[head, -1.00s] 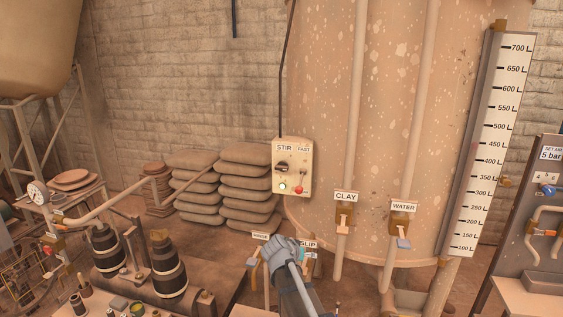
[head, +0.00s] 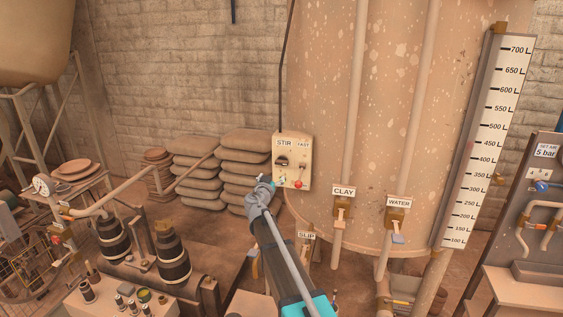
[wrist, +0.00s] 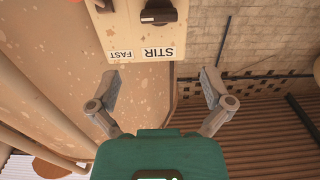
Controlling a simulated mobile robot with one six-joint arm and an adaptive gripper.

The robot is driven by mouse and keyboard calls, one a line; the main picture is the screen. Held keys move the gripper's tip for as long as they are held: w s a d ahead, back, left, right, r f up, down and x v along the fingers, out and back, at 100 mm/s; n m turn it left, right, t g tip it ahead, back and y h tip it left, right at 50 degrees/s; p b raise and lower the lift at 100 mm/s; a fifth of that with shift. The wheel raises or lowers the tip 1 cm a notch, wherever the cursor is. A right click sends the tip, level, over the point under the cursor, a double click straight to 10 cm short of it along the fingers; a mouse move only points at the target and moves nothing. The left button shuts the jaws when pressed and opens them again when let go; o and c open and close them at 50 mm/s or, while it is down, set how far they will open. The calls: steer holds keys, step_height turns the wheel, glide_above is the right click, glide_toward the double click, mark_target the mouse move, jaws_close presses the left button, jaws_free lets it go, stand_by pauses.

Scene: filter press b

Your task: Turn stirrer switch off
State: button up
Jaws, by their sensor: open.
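The stirrer control box (head: 305,150) is a cream panel labelled STIR and FAST, mounted at the left side of the big tank. Its black rotary switch (head: 282,161) sits below the STIR label, with a red knob (head: 299,184) at the lower right. My gripper (head: 266,181) is just below and left of the switch in the head view. In the wrist view, my gripper (wrist: 162,80) is open and empty, its fingers spread apart. There the box (wrist: 115,25) appears upside down at the top edge, with the switch (wrist: 158,14) beyond the fingertips and partly cut off.
The spotted tank (head: 390,120) stands behind the box. Valves labelled CLAY (head: 342,207) and WATER (head: 397,218) hang to the right, and a SLIP label (head: 306,236) is lower. Stacked sacks (head: 245,172) lie left of the box.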

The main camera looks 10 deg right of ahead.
mark_target(281, 163)
steer(key=x, duration=1.4)
steer(key=shift+s, duration=0.1)
stand_by(0.3)
steer(key=c, duration=1)
steer(key=shift+o, duration=0.2)
